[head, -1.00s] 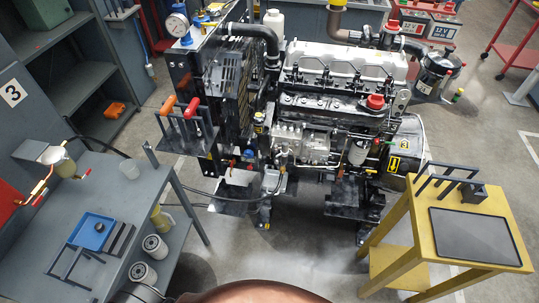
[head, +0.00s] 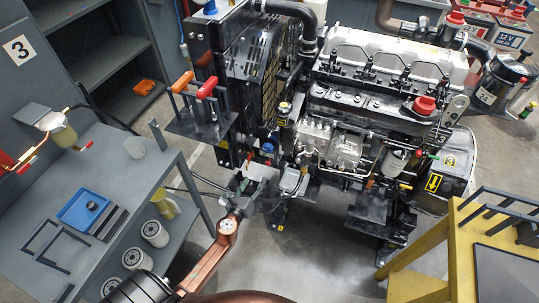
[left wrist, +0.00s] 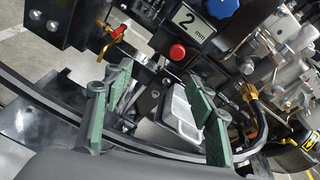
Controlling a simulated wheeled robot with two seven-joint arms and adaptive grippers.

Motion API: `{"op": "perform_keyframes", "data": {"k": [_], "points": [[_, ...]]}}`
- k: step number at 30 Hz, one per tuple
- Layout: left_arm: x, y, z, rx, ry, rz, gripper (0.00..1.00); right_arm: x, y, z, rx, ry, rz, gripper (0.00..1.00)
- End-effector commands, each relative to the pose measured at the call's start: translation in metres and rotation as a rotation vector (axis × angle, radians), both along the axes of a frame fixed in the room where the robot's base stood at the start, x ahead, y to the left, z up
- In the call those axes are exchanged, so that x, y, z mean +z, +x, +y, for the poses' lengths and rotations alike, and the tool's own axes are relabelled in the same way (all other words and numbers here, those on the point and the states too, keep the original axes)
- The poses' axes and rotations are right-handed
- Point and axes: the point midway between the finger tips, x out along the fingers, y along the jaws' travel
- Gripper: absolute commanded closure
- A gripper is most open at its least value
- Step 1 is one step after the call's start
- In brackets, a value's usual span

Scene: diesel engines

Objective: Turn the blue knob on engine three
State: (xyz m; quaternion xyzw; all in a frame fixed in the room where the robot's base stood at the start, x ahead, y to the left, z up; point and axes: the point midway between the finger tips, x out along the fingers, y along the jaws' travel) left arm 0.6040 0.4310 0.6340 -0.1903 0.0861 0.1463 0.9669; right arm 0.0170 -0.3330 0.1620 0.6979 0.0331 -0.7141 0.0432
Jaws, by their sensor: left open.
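My right gripper is out of view.
A grey bench (head: 115,175) with a blue tray (head: 84,209) stands at left. A yellow stand (head: 465,225) stands at right. In the left wrist view, a red-handled valve (left wrist: 114,33), a black hose (left wrist: 50,108) and a brass-fitted pipe (left wrist: 255,110) are near the fingers.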

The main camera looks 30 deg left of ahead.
Motion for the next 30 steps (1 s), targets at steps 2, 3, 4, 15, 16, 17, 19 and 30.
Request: {"op": "perform_keyframes", "data": {"k": [2, 3, 4, 15, 16, 17, 19, 30], "points": [[0.044, 0.014, -0.004, -0.042, 0.207, -0.052, 0.49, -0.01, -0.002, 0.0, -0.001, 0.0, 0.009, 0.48], [0.063, 0.018, -0.006, -0.053, 0.286, -0.071, 0.49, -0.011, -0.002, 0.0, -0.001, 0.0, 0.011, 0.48], [0.074, 0.021, -0.008, -0.059, 0.337, -0.082, 0.49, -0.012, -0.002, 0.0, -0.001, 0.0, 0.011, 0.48], [0.105, 0.06, -0.005, -0.071, 0.469, -0.111, 0.49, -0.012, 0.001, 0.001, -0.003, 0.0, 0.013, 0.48], [0.105, 0.065, -0.004, -0.071, 0.468, -0.112, 0.49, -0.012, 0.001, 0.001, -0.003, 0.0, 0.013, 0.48], [0.105, 0.069, -0.003, -0.071, 0.468, -0.112, 0.49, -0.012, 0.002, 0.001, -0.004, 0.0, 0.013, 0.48], [0.105, 0.079, 0.0, -0.071, 0.466, -0.111, 0.49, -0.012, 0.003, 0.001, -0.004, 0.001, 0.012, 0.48], [0.104, 0.101, 0.006, -0.071, 0.464, -0.109, 0.49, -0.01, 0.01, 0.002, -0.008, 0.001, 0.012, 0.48]]}}
